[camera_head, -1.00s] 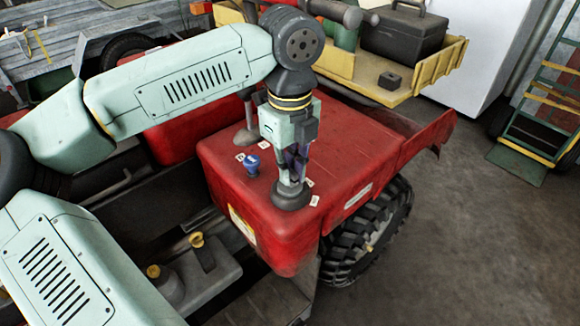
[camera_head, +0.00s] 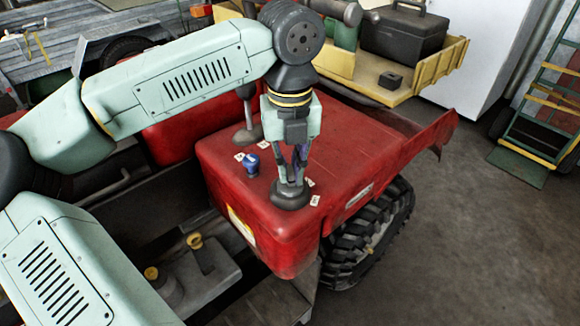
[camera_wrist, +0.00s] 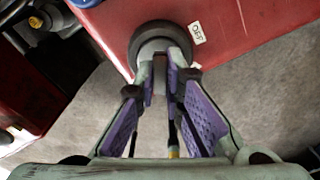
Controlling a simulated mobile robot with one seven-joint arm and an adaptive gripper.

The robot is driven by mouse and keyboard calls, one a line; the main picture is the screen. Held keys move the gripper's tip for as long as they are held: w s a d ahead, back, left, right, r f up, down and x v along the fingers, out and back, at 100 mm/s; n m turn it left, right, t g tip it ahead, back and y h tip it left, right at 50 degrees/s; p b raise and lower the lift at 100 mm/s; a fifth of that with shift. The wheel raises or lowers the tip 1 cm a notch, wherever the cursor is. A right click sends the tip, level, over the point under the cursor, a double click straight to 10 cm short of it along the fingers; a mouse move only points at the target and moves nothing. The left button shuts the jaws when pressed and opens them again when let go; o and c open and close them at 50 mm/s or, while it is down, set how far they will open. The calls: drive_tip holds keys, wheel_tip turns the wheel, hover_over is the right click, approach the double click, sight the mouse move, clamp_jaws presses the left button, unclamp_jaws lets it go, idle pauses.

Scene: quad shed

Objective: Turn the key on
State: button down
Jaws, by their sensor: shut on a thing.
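The key (camera_wrist: 160,75) stands in a round dark switch base (camera_head: 290,195) on the red vehicle body, near its front corner. In the wrist view the base is a grey disc (camera_wrist: 160,36) with the key between my fingertips. My gripper (camera_head: 291,182) points down over the base and is shut on the key. Its purple finger pads lie on both sides of the key, which they partly hide. A small label reading "OFF" (camera_wrist: 197,33) is beside the base. Another white label (camera_head: 315,201) lies right of the base in the head view.
A blue knob (camera_head: 251,166) and a lever with a grey base (camera_head: 248,134) stand left of my gripper on the red body (camera_head: 350,150). A yellow trailer (camera_head: 440,68) with a black toolbox (camera_head: 403,32) is behind. Open floor lies to the right.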

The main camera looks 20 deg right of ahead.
drive_tip(key=m, duration=0.3)
drive_tip(key=shift+m, duration=0.3)
drive_tip(key=m+b, duration=0.1)
drive_tip(key=m, duration=0.3)
drive_tip(key=shift+m, duration=0.4)
drive_tip(key=c, duration=1.7)
unclamp_jaws()
drive_tip(key=shift+r+p, duration=2.65)
drive_tip(key=shift+r, duration=1.35)
